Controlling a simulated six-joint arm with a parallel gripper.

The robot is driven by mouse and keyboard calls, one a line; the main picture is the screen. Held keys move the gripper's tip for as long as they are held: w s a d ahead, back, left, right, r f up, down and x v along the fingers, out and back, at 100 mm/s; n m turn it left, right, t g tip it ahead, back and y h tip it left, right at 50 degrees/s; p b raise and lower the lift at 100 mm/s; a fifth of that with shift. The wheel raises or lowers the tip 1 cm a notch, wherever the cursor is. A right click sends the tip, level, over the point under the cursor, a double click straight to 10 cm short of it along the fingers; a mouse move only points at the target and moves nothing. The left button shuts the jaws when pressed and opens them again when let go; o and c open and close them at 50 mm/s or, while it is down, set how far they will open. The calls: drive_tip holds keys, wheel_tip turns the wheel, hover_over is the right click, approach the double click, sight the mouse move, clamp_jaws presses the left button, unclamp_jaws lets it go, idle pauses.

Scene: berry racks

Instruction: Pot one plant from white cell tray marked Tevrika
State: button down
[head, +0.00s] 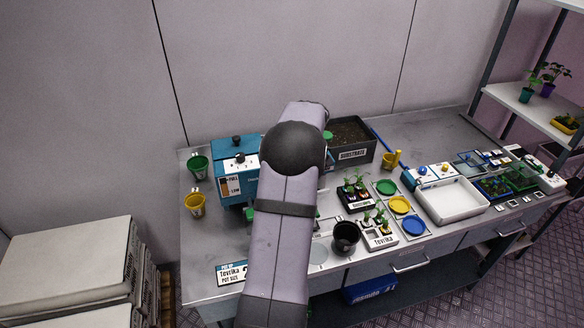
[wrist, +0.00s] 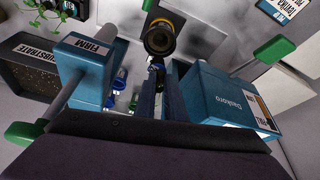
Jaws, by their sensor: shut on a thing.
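The white cell tray marked Tevrika (head: 380,241) stands near the bench front with small green plants in it. A black pot (head: 345,238) stands upright just left of it. In the head view my arm hides my gripper. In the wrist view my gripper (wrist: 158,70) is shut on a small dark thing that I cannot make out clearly. A dark round thing (wrist: 160,38) with a brownish ring shows just beyond the fingertips; I cannot tell whether they touch. The Tevrika pot size card (head: 231,272) lies at the front left.
A blue block marked FIRM (wrist: 90,70) and a blue Daekoro box (wrist: 222,98) flank my fingers closely. The substrate bin (head: 352,155) stands behind. A black cell tray (head: 355,201), coloured discs (head: 400,204) and a white basin (head: 450,203) lie to the right.

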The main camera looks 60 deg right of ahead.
drive_tip(key=shift+f+b, duration=3.05)
drive_tip(key=shift+f, duration=1.2)
drive_tip(key=c, duration=2.1)
unclamp_jaws()
drive_tip(key=shift+r, duration=0.2)
drive_tip(key=shift+r+p, duration=1.2)
drive_tip(key=shift+r, duration=0.6)
